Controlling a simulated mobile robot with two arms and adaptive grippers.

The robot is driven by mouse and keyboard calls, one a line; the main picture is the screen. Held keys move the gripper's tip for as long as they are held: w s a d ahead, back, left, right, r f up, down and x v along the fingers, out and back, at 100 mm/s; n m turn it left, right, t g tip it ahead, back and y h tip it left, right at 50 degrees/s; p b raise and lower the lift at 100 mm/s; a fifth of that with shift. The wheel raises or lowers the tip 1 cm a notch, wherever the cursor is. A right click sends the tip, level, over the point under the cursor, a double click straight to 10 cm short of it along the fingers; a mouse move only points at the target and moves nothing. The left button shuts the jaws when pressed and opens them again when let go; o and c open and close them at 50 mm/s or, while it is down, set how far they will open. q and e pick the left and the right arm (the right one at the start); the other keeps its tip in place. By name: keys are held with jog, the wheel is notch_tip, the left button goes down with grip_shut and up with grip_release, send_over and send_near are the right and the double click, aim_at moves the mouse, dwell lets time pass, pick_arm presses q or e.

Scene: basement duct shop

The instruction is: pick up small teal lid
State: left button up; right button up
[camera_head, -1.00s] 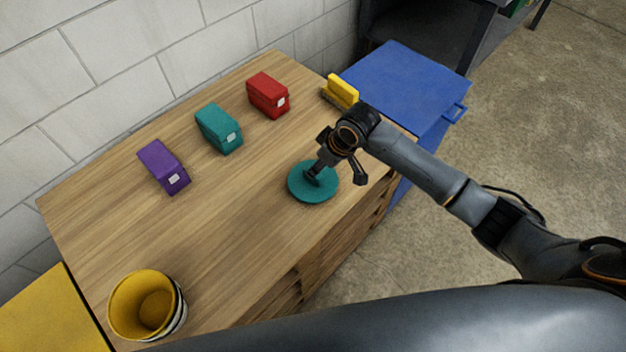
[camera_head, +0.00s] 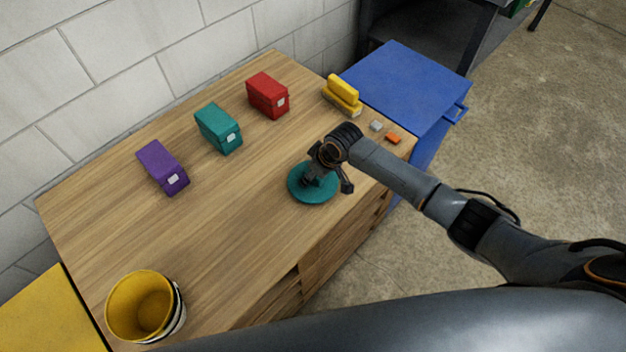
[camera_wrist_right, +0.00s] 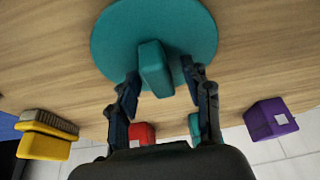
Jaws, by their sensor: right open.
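The small teal lid (camera_head: 313,194) is a flat round disc lying on the wooden worktop, partly hidden under my right gripper in the head view. In the right wrist view the lid (camera_wrist_right: 110,38) shows a raised block-shaped handle (camera_wrist_right: 155,68) at its middle. My right gripper (camera_head: 309,181) is just over the lid. In the wrist view the right gripper (camera_wrist_right: 158,85) is open, with one finger on each side of the handle's near end. I cannot tell whether the fingers touch it. My left gripper is not in view.
On the worktop (camera_head: 220,220) stand purple (camera_head: 162,167), teal (camera_head: 218,129) and red (camera_head: 267,95) boxes, a yellow brush (camera_head: 342,94), small grey (camera_head: 376,125) and orange (camera_head: 393,138) pieces, and a yellow bucket (camera_head: 143,305). A blue bin (camera_head: 405,85) adjoins the right end.

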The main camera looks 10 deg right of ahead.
grip_shut()
